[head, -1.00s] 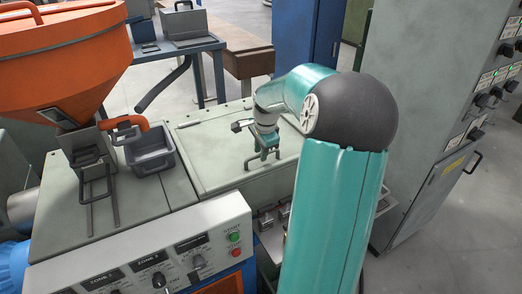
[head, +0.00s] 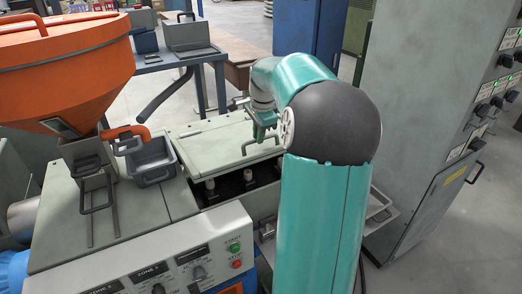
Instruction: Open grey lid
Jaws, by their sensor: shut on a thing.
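The grey lid (head: 212,146) is a flat panel on the machine, tilted up with its front edge raised. A dark opening (head: 232,186) with several pale fittings shows under that edge. A bar handle (head: 262,144) stands on the lid near its front right. My gripper (head: 262,138) is at this handle and shut on it. The fingertips are small and partly hidden by my own arm.
An orange hopper (head: 62,70) and a small grey bin (head: 151,160) stand left of the lid. The control panel (head: 165,268) is in front. A tall grey cabinet (head: 425,110) stands at the right. A bench (head: 165,58) is behind.

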